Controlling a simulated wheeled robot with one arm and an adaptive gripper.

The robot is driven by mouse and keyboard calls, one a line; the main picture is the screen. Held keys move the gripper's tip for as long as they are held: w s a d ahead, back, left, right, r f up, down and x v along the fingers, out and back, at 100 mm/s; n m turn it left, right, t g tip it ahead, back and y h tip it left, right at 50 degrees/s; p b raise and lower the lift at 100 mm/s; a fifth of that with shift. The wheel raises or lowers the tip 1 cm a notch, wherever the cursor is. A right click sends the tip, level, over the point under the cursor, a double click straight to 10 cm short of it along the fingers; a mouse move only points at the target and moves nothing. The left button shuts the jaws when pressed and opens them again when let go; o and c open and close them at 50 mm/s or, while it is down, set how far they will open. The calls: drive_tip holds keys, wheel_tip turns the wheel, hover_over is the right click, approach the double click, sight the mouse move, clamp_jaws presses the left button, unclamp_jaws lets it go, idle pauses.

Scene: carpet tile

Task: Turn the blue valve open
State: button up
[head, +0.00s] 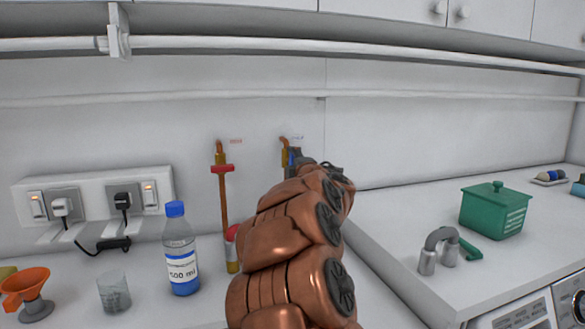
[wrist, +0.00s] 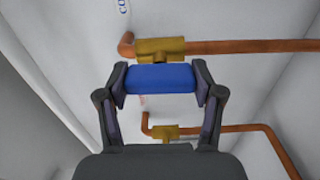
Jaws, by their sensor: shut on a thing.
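The blue valve has a brass body (wrist: 160,48) on a copper pipe and a blue bar handle (wrist: 160,78). In the wrist view the handle lies along the line of the pipe. My gripper (wrist: 160,82) is shut on the handle, with one finger at each end of it. In the head view my copper-coloured arm reaches to the wall and hides most of this valve; only a thin strip of the blue handle (head: 291,160) shows beside my gripper (head: 300,158).
A second valve with a red handle (head: 222,169) is on the wall to the left, its handle across its pipe. A blue-capped bottle (head: 181,250), a beaker (head: 114,291) and an orange funnel (head: 27,285) stand at left. A green box (head: 494,212) stands on the right counter.

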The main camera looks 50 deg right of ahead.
idle(0.4)
drive_tip(key=o, duration=1.1)
drive_tip(key=shift+o, duration=0.2)
drive_tip(key=shift+s, duration=0.1)
drive_tip(key=v, duration=1.1)
drive_tip(key=shift+s+a, duration=0.25)
drive_tip(key=shift+s, duration=0.05)
